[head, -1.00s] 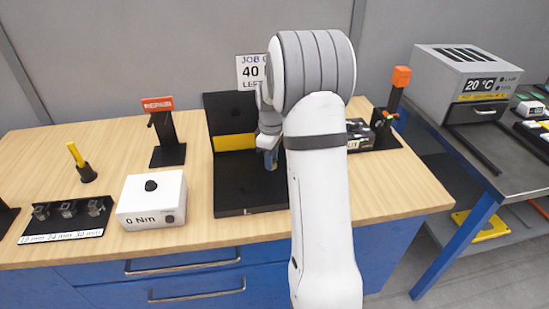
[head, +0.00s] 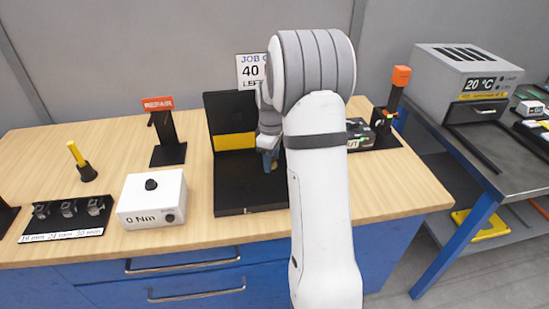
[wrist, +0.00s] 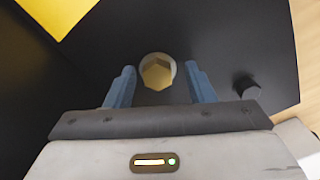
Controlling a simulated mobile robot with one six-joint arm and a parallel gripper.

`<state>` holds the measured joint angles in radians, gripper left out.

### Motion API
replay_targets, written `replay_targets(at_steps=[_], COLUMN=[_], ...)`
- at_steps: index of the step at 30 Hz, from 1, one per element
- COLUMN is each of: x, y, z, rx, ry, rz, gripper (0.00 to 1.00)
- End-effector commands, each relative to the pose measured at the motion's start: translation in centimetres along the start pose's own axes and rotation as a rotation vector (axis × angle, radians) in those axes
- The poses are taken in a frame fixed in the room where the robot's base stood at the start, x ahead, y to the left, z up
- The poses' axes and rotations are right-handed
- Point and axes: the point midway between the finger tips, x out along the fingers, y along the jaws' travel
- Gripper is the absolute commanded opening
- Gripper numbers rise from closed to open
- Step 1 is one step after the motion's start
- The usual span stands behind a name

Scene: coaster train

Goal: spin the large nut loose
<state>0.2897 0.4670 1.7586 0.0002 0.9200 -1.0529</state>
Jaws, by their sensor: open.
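The large nut (wrist: 157,72) is a brass-coloured hex piece on a pale round base, set in the black fixture plate (wrist: 225,50). In the wrist view it lies between and slightly beyond my gripper's (wrist: 160,82) two blue fingers, with a gap on both sides. My gripper is open and empty. In the head view my gripper (head: 268,160) hangs over the black fixture (head: 232,195), and the nut is hidden behind my arm and fingers.
A black knob (wrist: 246,88) stands on the plate right of the fingers. A yellow panel (head: 235,142) marks the fixture's upright back. Left are a white 0 Nm box (head: 150,198), a socket tray (head: 68,218) and a REPAIR stand (head: 167,130). Bare bench top lies between them.

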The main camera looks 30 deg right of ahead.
Motion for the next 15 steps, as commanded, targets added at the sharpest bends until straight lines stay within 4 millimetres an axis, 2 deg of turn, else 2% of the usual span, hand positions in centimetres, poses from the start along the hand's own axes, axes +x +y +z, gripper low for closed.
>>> replay_targets(at_steps=[5,15], x=[-1.3,-6.7], y=[0.1,-0.1], z=[0.0,0.1], rx=[0.0,0.0], ry=[0.003,0.001], rz=[0.005,0.001], gripper=[0.49,0.49])
